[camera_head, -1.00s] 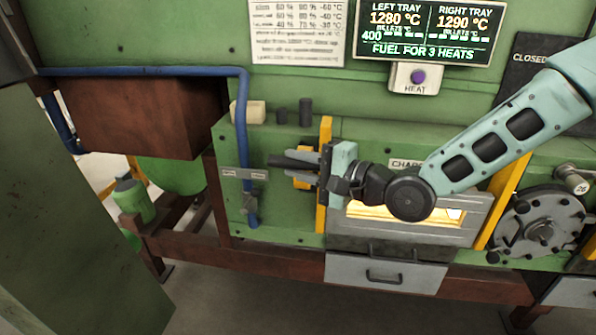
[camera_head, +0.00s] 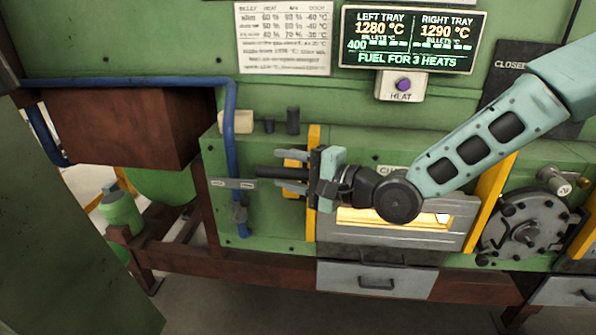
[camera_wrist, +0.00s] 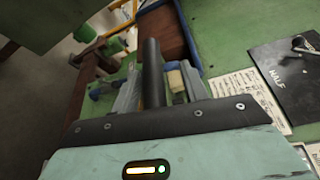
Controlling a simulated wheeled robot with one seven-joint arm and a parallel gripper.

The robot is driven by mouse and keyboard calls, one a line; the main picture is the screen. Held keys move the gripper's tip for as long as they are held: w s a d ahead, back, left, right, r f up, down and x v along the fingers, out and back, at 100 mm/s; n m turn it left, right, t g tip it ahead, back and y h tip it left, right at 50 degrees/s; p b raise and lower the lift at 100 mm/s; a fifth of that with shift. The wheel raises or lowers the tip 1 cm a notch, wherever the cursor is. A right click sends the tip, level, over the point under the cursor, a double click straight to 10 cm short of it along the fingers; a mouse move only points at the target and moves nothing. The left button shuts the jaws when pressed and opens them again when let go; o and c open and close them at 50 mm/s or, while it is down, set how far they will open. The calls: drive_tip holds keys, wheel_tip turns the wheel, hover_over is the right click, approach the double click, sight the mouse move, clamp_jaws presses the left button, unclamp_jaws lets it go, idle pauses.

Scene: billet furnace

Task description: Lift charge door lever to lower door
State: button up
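The black charge door lever (camera_head: 270,172) sticks out to the left of a yellow upright post beside the charge opening. My gripper (camera_head: 288,172) is open around it, one finger above and one below in the head view. In the wrist view, the lever (camera_wrist: 152,75) stands between the fingers of my gripper (camera_wrist: 158,88), with a gap on its right. The lever's base is hidden behind my gripper. The charge door (camera_head: 440,238) is a grey panel, with a glowing strip of the opening showing at its top. My wrist hides part of the opening.
A blue pipe (camera_head: 231,130) with a small label plate runs down just left of the lever. A grey drawer (camera_head: 377,280) is below the door. The heat button (camera_head: 403,85) is above.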

drive_tip(key=shift+d, duration=0.1)
drive_tip(key=shift+s+d+f, duration=0.1)
drive_tip(key=shift+s+d, duration=0.1)
drive_tip(key=shift+d, duration=0.15)
drive_tip(key=b+v, duration=0.3)
drive_tip(key=v, duration=1.3)
drive_tip(key=shift+s+d, duration=0.15)
drive_tip(key=s+f+n+g+h+b, duration=0.1)
drive_tip(key=s+f+n+h+b, duration=0.15)
drive_tip(key=f, duration=0.35)
drive_tip(key=s+d+f+n+g+h+b, duration=0.1)
drive_tip(key=f+n+h, duration=0.1)
drive_tip(key=f+h, duration=0.25)
drive_tip(key=s+f+n+g+h+b, duration=0.1)
drive_tip(key=s+f+n+h+b, duration=0.15)
drive_tip(key=f, duration=0.35)
drive_tip(key=s+d+n+g+h+b, duration=0.2)
drive_tip(key=s+n, duration=0.1)
drive_tip(key=s, duration=0.4)
drive_tip(key=s+d+f+n+g+h+b, duration=0.1)
drive_tip(key=s+d+n+g+h+b, duration=0.1)
drive_tip(key=s, duration=0.6)
drive_tip(key=n+h, duration=0.1)
drive_tip(key=n, duration=0.1)
drive_tip(key=shift+f+n+h, duration=0.2)
drive_tip(key=shift+n+h, duration=0.1)
drive_tip(key=shift+h, duration=0.05)
